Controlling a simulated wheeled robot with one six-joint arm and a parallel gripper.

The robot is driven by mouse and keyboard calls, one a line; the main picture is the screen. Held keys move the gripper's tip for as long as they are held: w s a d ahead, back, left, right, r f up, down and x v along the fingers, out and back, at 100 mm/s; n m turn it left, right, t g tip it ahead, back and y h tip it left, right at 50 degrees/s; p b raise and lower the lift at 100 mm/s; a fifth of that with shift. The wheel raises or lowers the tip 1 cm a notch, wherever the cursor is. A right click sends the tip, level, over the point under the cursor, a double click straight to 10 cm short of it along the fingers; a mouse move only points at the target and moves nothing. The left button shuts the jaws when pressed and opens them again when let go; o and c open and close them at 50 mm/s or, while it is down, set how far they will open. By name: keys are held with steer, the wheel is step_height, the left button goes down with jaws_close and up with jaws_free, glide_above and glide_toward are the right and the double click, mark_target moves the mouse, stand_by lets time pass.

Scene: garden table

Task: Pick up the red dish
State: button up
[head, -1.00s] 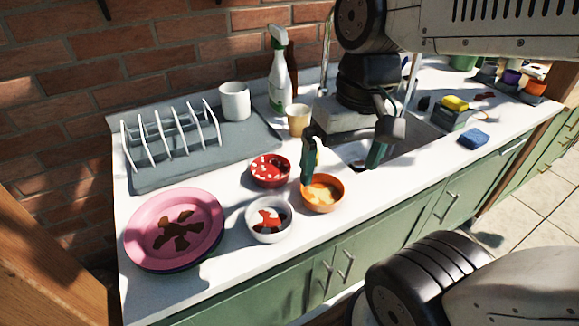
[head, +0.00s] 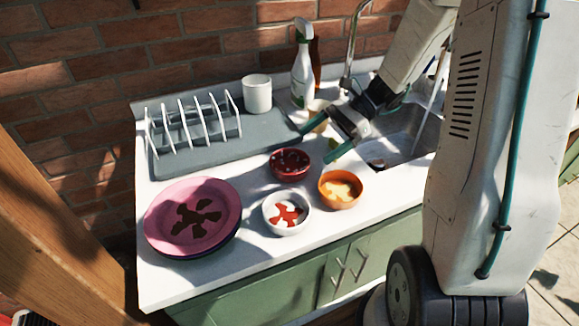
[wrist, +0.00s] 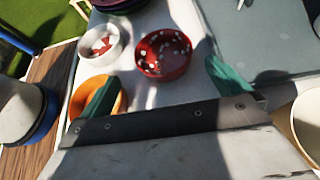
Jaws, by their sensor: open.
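The red dish (head: 290,175) sits on the white counter and holds small pale pieces. It stands behind the white bowl and left of the orange bowl. It also shows in the wrist view (wrist: 163,72), ahead of the jaws and between the lines of the two fingers. My gripper (head: 318,142) is open and empty, with green fingertips, just behind and to the right of the red dish. Its fingers also show in the wrist view (wrist: 165,87). I see no contact between the fingers and the dish.
Close by are the white bowl (head: 285,228) and the orange bowl (head: 340,203) with food in them. A pink plate (head: 160,225) lies at left. Behind are a dish rack (head: 195,125), white mug (head: 257,95), tan cup (head: 317,108) and spray bottle (head: 303,70). The sink (head: 405,135) is at right.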

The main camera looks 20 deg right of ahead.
mark_target(295, 167)
steer(key=x, duration=0.7)
steer(key=shift+w+a, duration=0.2)
steer(key=shift+a, duration=0.2)
steer(key=c, duration=0.8)
